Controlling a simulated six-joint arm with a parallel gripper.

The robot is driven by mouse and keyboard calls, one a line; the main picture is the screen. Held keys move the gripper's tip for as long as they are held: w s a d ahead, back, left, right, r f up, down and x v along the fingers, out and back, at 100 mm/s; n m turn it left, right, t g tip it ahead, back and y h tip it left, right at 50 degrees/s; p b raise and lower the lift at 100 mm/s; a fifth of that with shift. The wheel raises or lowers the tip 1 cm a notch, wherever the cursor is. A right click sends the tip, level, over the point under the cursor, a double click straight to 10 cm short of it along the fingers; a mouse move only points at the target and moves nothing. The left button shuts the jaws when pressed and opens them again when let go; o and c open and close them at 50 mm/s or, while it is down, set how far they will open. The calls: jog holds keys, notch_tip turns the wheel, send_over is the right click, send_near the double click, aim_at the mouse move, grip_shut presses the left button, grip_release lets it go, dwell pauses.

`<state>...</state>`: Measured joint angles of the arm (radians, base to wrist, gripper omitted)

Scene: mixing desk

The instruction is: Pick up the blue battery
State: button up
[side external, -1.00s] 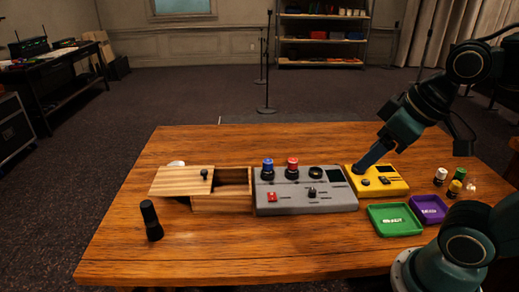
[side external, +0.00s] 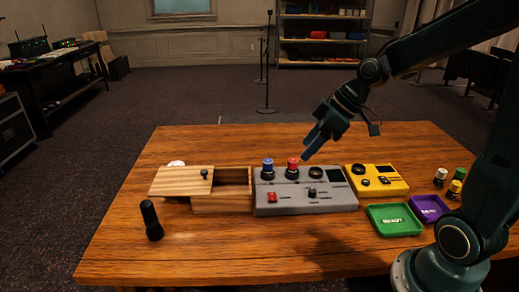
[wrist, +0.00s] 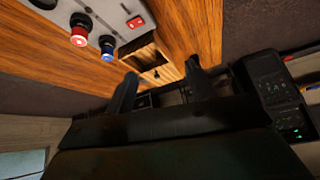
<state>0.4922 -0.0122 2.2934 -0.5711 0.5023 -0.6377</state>
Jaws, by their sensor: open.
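The blue battery (side external: 268,166) stands upright in the left socket of the grey mixing console (side external: 330,203). In the wrist view the blue battery (wrist: 107,43) shows beside the red one, near the upper left. My gripper (side external: 308,152) is in the air above the console, close to the red battery (side external: 292,165) in the picture and right of the blue one. In the wrist view the fingers of my gripper (wrist: 158,77) are spread apart with nothing between them.
A wooden box (side external: 222,202) with a partly slid lid stands left of the console. A black cylinder (side external: 151,220) stands front left. A yellow device (side external: 388,187), a green tray (side external: 375,212), a purple tray (side external: 441,210) and several small cylinders are at right. The front table is clear.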

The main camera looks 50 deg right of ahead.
jog(key=w+d+f+t+y, duration=0.1)
jog(key=w+d+f+t, duration=0.1)
jog(key=d, duration=0.4)
jog(key=w+d+f+t+y, duration=0.2)
jog(key=w+d+f, duration=0.3)
jog(key=d+f, duration=0.2)
jog(key=shift+d+f+n+t, duration=0.25)
jog(key=shift+n+t, duration=0.15)
jog(key=shift+a, duration=0.1)
send_near(271, 161)
jog(key=x, duration=0.3)
jog(key=shift+w+a+f, duration=0.25)
jog(key=shift+w+a, duration=0.1)
jog(key=shift+w, duration=0.15)
jog(key=shift+x, duration=2.6)
